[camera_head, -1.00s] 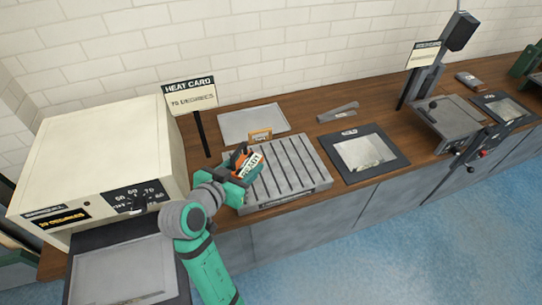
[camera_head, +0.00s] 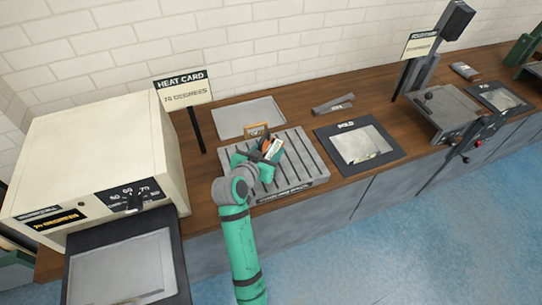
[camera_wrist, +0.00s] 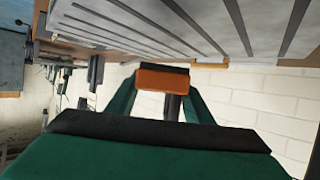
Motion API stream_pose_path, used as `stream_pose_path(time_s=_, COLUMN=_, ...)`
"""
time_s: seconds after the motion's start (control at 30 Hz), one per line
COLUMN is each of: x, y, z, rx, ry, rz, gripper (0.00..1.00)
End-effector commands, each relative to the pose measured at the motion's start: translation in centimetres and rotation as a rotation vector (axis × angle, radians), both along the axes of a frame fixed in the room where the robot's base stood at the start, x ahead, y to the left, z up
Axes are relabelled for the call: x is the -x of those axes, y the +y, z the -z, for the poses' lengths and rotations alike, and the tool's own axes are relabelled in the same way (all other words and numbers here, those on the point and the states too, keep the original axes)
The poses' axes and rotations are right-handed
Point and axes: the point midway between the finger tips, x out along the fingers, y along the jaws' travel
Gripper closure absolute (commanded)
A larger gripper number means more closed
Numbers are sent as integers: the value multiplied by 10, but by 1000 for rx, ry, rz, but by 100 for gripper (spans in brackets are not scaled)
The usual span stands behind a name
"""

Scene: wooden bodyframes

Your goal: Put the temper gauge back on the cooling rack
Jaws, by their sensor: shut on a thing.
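The temper gauge, an orange block with a white label face (camera_head: 272,147), is in my gripper (camera_head: 262,153). In the wrist view its orange end (camera_wrist: 163,78) sits between the two green fingers (camera_wrist: 162,100). The cooling rack (camera_head: 307,170) is a grey slatted tray on the wooden counter. My gripper is over the rack's left and middle part, and the hand hides some slats. The slats also show across the top of the wrist view (camera_wrist: 205,22). I cannot tell whether the gauge touches the rack.
A small orange-brown tag (camera_head: 257,130) stands at the rack's back edge. A flat grey tray (camera_head: 248,116) lies behind it. The heat card sign (camera_head: 183,90) and cream oven (camera_head: 95,165) are at left. A black-framed plate (camera_head: 345,140) is at right.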

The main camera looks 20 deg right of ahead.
Motion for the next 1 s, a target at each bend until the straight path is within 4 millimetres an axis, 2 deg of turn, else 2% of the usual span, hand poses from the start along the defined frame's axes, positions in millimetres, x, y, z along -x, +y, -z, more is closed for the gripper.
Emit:
stream_pose_path(time_s=0.17, x=-4, y=-5, z=8, rx=0, ry=0, rz=0, gripper=87)
stream_pose_path(time_s=0.43, x=-6, y=-7, z=40, rx=2, ry=0, rz=-2, gripper=87)
stream_pose_path(time_s=0.8, x=-6, y=-7, z=44, rx=0, ry=-1, rz=-1, gripper=87)
stream_pose_path(time_s=0.83, x=-6, y=-7, z=45, rx=0, ry=0, rz=-1, gripper=51)
stream_pose_path(time_s=0.9, x=-6, y=-7, z=45, rx=0, ry=0, rz=-1, gripper=35)
stream_pose_path(time_s=1.0, x=-6, y=-7, z=45, rx=0, ry=0, rz=-1, gripper=35)
